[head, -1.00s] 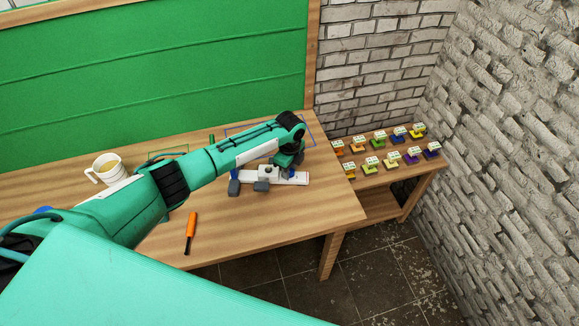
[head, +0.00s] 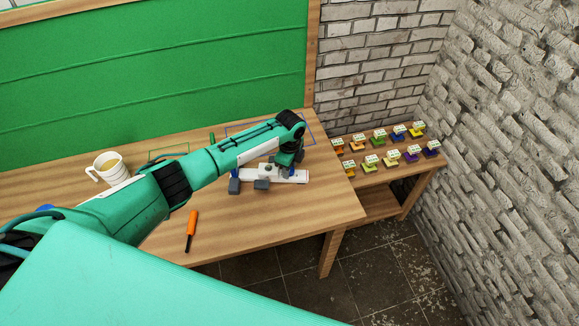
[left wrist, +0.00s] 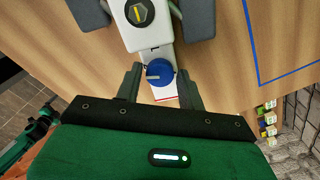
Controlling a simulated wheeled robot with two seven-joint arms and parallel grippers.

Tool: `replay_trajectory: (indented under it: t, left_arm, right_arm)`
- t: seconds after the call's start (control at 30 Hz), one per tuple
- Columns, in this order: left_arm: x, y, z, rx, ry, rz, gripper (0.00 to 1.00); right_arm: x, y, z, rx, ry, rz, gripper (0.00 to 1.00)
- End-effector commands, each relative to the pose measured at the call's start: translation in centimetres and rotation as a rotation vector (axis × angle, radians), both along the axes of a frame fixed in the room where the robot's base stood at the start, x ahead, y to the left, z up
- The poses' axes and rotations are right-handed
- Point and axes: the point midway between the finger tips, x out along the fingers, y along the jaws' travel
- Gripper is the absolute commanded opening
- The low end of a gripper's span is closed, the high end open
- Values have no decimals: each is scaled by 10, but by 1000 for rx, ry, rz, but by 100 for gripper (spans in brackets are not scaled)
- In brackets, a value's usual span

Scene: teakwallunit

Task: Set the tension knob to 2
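A white device (head: 296,179) with grey blocks sits on the wooden table. Its blue knob (left wrist: 159,71) shows in the left wrist view, with a pale pointer line toward the picture's left. I cannot read any scale numbers. My left gripper (left wrist: 160,78) points down at this end of the device, one finger on each side of the knob. The fingers are open, with a small gap visible at each side. In the head view my left gripper (head: 289,168) partly hides the knob. A grey dial (left wrist: 138,13) with a yellow mark sits further along the device. My right gripper is not seen.
A white mug (head: 106,169) stands at the table's left. An orange-handled tool (head: 191,231) lies near the front edge. A lower side table (head: 382,199) holds several coloured small items. A green panel (head: 150,70) and brick walls stand behind.

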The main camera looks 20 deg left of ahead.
Motion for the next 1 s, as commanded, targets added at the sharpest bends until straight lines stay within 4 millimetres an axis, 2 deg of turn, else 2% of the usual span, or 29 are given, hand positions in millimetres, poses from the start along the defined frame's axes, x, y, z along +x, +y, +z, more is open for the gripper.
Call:
replay_trajectory:
  t: [0.17, 0.33, 0.8, 1.0]
  left_arm:
    - [0, 0, 1, 0, 0, 0, 39]
    - [1, 0, 16, -1, -2, -1, 39]
    - [1, 0, 115, -1, -4, -1, 39]
    - [0, 0, 135, 0, -1, 0, 39]
  right_arm:
    - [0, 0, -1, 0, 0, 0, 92]
    - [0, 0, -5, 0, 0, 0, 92]
    - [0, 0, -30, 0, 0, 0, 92]
    - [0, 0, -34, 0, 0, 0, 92]
